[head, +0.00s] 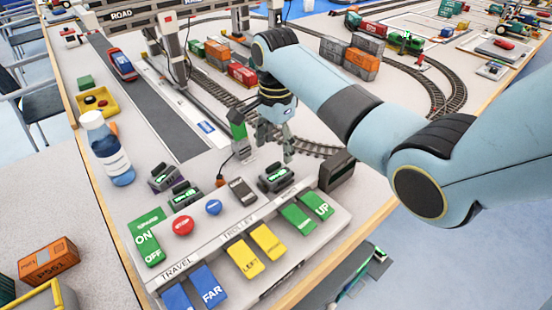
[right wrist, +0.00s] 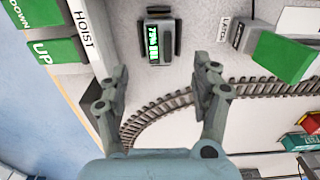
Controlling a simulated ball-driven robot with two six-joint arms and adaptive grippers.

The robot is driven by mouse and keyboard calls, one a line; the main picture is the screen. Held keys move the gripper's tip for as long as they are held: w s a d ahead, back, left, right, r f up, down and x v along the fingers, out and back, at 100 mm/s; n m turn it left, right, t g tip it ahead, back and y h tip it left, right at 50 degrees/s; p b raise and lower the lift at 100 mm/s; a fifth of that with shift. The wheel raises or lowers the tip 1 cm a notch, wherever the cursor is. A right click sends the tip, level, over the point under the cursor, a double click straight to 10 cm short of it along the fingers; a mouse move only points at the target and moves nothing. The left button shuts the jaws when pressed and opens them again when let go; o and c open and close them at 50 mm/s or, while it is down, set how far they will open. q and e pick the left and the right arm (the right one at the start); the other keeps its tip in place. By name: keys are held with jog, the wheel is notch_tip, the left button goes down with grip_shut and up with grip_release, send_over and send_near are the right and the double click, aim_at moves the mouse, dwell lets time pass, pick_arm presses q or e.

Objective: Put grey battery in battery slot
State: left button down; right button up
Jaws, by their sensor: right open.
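My right gripper (head: 275,148) is open and empty above the far edge of the control panel. Its fingers (right wrist: 161,82) stand apart in the right wrist view. A dark unit with a lit green display (head: 276,177) lies just beyond the panel, below the gripper. In the right wrist view this unit (right wrist: 159,42) lies ahead of the gap between the fingertips, between dark side clips. Two similar units (head: 164,177) (head: 184,195) lie farther left. A dark grey block (head: 243,191) sits between them. I cannot tell which is the grey battery or which is the slot. My left gripper is not in view.
The control panel (head: 172,268) has coloured buttons along the table's front edge. A black box (head: 337,170) stands at its right end. A green block (head: 238,124) on a grey post rises left of the gripper. Curved track (head: 315,148) runs behind the gripper.

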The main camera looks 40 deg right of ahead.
notch_tip(320, 180, up, 4)
jog(key=shift+r, duration=0.1)
dwell(0.6)
